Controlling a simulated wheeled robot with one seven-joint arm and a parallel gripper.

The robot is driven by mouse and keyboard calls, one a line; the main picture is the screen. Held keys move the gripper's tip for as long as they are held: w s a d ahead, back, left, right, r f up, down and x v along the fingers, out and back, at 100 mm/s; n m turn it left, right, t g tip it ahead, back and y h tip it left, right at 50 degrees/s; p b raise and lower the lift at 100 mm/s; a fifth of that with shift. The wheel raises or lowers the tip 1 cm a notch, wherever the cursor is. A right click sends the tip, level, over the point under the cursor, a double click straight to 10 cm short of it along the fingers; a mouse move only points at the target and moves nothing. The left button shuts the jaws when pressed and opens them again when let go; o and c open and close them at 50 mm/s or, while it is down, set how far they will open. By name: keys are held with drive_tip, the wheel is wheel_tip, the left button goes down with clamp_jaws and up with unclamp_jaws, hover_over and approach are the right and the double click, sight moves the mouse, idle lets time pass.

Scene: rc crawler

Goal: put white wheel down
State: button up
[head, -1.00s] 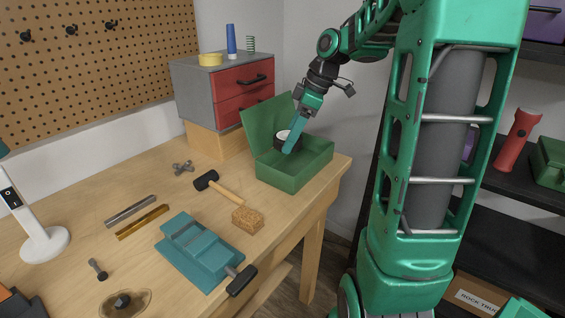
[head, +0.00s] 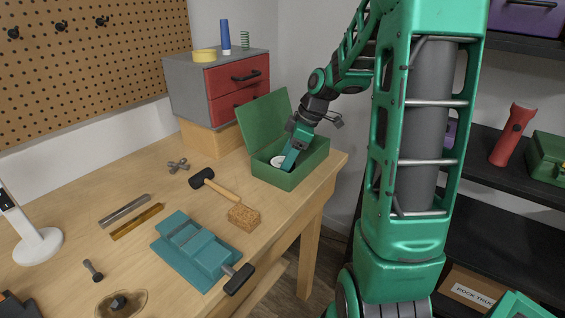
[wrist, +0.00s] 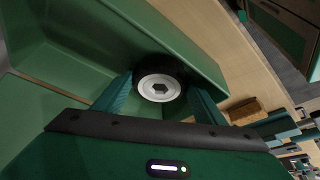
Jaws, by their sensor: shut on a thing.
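The white wheel (wrist: 160,87), a white hub in a dark tyre, is between the two fingers of my gripper (wrist: 160,100) in the wrist view. My gripper is shut on it. In the head view the wheel (head: 278,161) shows inside the open green box (head: 282,182), below the level of its rim. My gripper (head: 288,162) reaches down into the box from above. Whether the wheel touches the box floor is hidden by the front wall.
The box's raised lid (head: 264,117) stands at its back left. A grey drawer cabinet with red fronts (head: 236,78) is behind it. A mallet (head: 203,179), a cork block (head: 243,217) and a teal vise (head: 196,248) lie in front on the wooden bench (head: 140,180).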

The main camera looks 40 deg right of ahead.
drive_tip(key=o, duration=0.8)
drive_tip(key=shift+c, duration=0.2)
drive_tip(key=shift+r, duration=0.1)
drive_tip(key=v, duration=1.1)
drive_tip(key=s+a+f+m+g+h, duration=0.1)
drive_tip(key=s+a+f+m, duration=0.1)
drive_tip(key=s+m, duration=0.6)
drive_tip(key=s+a+f+m+g+h, duration=0.2)
drive_tip(key=s+f+m, duration=0.3)
drive_tip(key=s, duration=1.2)
drive_tip(key=m, duration=0.3)
drive_tip(key=shift+s+f, duration=0.2)
drive_tip(key=shift+a, duration=0.15)
